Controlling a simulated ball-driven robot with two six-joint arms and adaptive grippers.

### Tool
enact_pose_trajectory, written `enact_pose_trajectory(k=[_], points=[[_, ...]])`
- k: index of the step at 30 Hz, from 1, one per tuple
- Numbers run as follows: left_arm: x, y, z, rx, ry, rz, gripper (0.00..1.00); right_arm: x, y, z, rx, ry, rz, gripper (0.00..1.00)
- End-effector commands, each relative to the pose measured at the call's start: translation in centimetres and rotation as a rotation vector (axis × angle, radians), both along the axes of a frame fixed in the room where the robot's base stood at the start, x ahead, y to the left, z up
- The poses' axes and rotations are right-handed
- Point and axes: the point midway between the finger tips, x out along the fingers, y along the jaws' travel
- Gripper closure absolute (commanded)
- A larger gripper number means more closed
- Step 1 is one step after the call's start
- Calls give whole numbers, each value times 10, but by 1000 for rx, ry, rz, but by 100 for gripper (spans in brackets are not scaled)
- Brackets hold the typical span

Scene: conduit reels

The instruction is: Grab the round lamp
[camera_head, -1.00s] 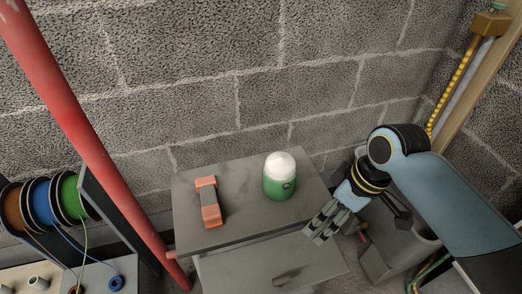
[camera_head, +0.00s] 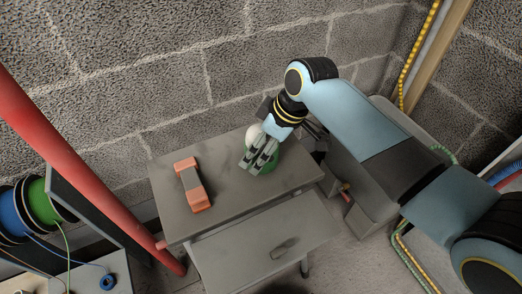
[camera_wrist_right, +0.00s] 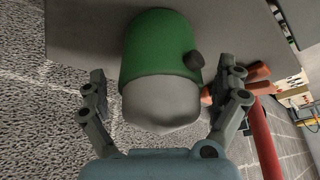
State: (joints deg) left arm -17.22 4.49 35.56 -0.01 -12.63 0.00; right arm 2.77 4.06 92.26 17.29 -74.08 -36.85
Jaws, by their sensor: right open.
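The round lamp, green with a white dome top, stands on the grey cabinet (camera_head: 228,212). In the head view its green body (camera_head: 272,163) shows only in part behind my right gripper (camera_head: 258,160), and some of its white dome (camera_head: 253,135) shows to the left. In the right wrist view the lamp's green body (camera_wrist_right: 158,48) and whitish dome (camera_wrist_right: 162,103) lie between the spread fingers of my right gripper (camera_wrist_right: 166,90). The gripper is open, with gaps visible on both sides of the lamp. My left gripper is not in view.
An orange and grey block-like object (camera_head: 193,185) lies on the cabinet left of the lamp. A drawer (camera_head: 270,245) stands out at the cabinet's front. A red pipe (camera_head: 75,165) slants past on the left, near cable reels (camera_head: 40,205). A block wall stands behind.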

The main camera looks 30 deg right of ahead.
Motion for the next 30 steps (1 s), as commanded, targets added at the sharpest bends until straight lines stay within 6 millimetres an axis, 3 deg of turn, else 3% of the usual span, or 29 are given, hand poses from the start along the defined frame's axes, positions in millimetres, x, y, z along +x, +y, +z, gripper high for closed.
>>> enact_pose_trajectory(k=[3, 11, 26, 30], points=[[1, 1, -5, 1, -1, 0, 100, 3, 3, -13, 0, 2, -1, 0], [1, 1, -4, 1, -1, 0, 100, 4, 3, -13, 0, 0, 0, 1], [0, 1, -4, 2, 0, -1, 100, 4, 3, -13, -1, 1, 0, 67], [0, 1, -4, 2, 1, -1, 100, 4, 3, -13, -1, 1, 0, 68]])
